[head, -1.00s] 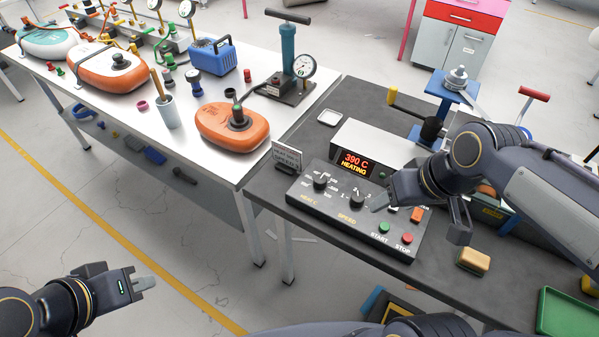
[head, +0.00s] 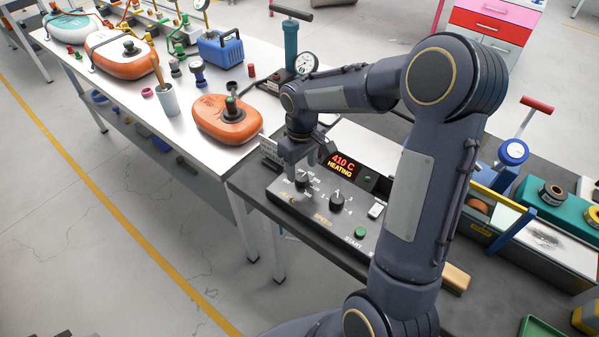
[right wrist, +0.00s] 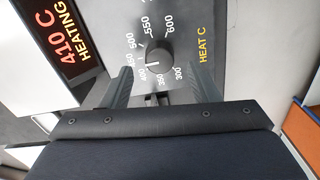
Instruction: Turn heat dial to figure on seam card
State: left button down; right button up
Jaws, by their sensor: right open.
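The black heat dial (head: 302,181) is on the left of the dark control panel (head: 322,222). In the right wrist view the heat dial (right wrist: 159,56) sits in a ring of white figures, its white mark toward the 350–400 side. My right gripper (head: 297,165) points down at this dial. In the right wrist view the gripper (right wrist: 163,85) is open, a finger on each side of the dial's lower edge; contact cannot be told. The display (head: 343,164) reads 410 C HEATING. The seam card (head: 268,150) is mostly hidden behind my gripper. My left gripper is out of view.
The speed dial (head: 337,201) and green start button (head: 360,233) are right of the heat dial. My right arm covers the panel's right end. An orange inflatable (head: 226,122) lies on the white table to the left. A tan block (head: 456,279) is near the front edge.

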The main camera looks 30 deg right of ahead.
aim_at(302, 177)
jog(key=shift+f, duration=1.6)
jog(key=shift+c, duration=0.4)
jog(key=c, duration=0.9)
jog(key=m+b, duration=0.1)
jog(key=m, duration=0.2)
jog(key=shift+m+b, duration=0.7)
jog(key=shift+m, duration=1.6)
